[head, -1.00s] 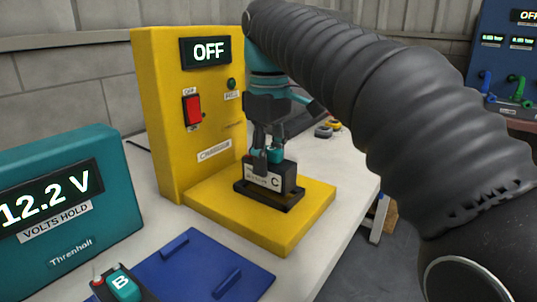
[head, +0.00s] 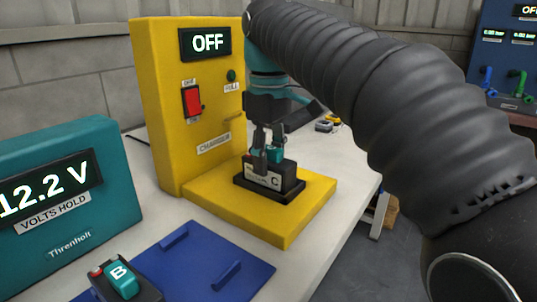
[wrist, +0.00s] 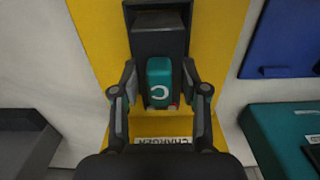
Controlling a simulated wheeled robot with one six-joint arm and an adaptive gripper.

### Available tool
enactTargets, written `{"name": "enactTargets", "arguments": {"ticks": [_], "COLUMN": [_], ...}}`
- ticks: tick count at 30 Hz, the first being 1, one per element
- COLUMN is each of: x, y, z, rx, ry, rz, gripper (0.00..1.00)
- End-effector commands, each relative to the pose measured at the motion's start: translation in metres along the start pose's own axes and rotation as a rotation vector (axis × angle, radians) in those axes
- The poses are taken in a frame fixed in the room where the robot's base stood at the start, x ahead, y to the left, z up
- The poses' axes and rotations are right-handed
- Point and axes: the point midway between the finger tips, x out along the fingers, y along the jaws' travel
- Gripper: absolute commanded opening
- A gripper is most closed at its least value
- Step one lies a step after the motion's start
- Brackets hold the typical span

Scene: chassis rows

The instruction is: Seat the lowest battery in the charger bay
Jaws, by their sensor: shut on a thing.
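Battery C (head: 262,177), a black block with a pale label marked C and a teal top, sits upright in the black charger bay (head: 292,200) on the yellow charger's base. My gripper (head: 267,160) is shut on the teal top of battery C, pointing down. In the wrist view the fingers (wrist: 159,90) flank the teal top of battery C (wrist: 158,69). The yellow charger (head: 163,110) shows OFF on its display, with a red switch (head: 192,102) below it. How deep battery C sits in the bay is partly hidden by the bay's rim.
Battery B (head: 122,279) stands at the front by a blue mat (head: 200,262) with raised rails. A teal voltmeter (head: 85,220) at left reads 12.2 V.

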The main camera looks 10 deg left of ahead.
Motion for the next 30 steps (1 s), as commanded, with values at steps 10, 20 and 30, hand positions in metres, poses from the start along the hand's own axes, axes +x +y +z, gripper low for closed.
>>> {"name": "enactTargets", "arguments": {"ticks": [10,20,30], "x": [0.004,0.005,-0.029], "y": [0.0,0.0,0.001], "z": [0.0,0.0,-0.001], "rx": [0.0,0.0,0.0], "ry": [0.001,0.0,0.002], "rz": [0.001,0.0,0.001], "gripper": [0.72,0.73,0.73]}}
